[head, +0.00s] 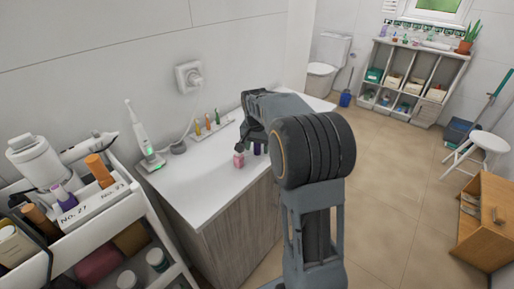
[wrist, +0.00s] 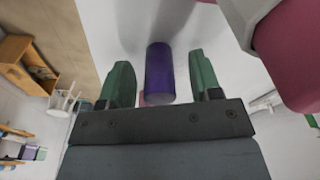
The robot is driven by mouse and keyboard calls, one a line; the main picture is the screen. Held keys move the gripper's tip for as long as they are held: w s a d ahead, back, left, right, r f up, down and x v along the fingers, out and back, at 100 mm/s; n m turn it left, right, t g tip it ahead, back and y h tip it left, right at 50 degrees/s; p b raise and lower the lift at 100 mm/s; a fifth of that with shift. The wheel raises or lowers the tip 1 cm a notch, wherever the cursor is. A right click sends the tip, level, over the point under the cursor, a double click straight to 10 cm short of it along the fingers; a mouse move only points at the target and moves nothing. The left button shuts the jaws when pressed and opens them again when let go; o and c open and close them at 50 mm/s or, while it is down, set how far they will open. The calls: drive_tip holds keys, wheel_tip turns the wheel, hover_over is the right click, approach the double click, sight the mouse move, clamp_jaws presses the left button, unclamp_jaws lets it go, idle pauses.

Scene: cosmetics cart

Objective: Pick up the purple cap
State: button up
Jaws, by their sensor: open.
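The purple cap (wrist: 160,72), a dark purple cylinder, stands between the two green fingers of my gripper (wrist: 162,77) in the wrist view. The fingers are open, with a visible gap on each side of the cap. In the head view a small part of the purple cap (head: 257,149) shows on the white counter, beside a pink bottle (head: 238,160). My arm hides much of that spot and most of the fingers. A large pink object (wrist: 298,55) fills the upper right of the wrist view, close to the camera.
The white counter (head: 190,185) also bears an electric toothbrush (head: 139,132) and a tray of small coloured bottles (head: 212,128) by the wall. A white cart (head: 130,207) with cosmetics stands at the left. The tiled floor (head: 390,170) to the right is largely free.

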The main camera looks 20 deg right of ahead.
drive_tip(key=shift+f, duration=0.3)
drive_tip(key=c, duration=1)
drive_tip(key=shift+r, duration=0.1)
